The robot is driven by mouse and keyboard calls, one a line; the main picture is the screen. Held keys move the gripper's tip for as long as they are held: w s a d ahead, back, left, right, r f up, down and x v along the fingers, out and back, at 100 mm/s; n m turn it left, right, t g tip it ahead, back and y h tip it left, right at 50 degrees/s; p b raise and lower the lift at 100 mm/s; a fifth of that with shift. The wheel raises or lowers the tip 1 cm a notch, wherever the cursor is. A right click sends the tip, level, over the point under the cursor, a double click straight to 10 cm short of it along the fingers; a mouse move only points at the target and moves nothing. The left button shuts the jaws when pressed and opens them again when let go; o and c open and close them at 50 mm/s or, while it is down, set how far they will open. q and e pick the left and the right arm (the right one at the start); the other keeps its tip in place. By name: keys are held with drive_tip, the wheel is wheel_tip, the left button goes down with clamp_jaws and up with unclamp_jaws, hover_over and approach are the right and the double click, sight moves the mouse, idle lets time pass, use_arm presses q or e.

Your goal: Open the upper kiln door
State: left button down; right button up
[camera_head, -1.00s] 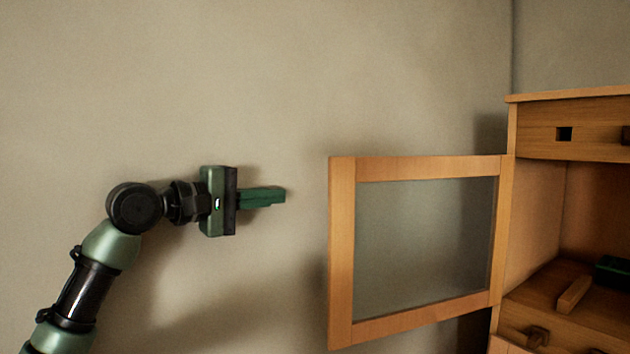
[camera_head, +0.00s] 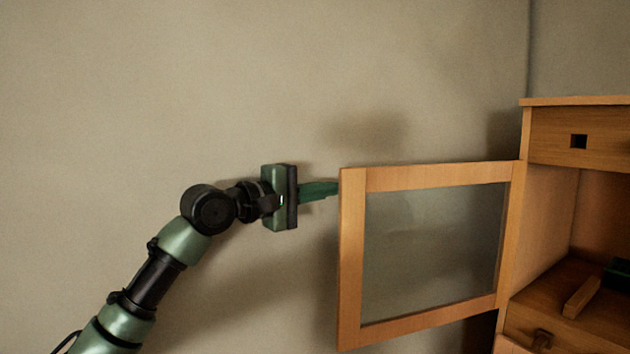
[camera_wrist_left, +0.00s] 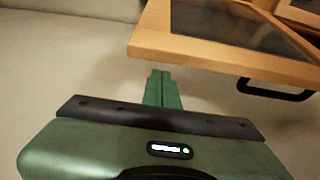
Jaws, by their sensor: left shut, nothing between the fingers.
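The upper kiln door (camera_head: 402,178) is a wooden frame with a glass pane, swung wide open to the left of the wooden cabinet (camera_head: 565,135). My left gripper (camera_head: 335,188) is shut and empty, its green fingertips at the door's free left edge. I cannot tell from the head view whether they touch it. In the left wrist view the shut fingers (camera_wrist_left: 161,80) point toward the door frame (camera_wrist_left: 215,58), with a small gap showing. A dark handle (camera_wrist_left: 275,90) sticks out from the door there. My right gripper is not in view.
The cabinet's open compartment holds a wooden block (camera_head: 582,297) and a dark green object (camera_head: 617,272), partly cut off by the frame edge. The plain wall (camera_head: 150,90) behind my left arm is clear.

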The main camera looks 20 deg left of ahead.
use_arm(q)
drive_tip(key=shift+s+d, duration=0.35)
drive_tip(key=shift+s, duration=0.05)
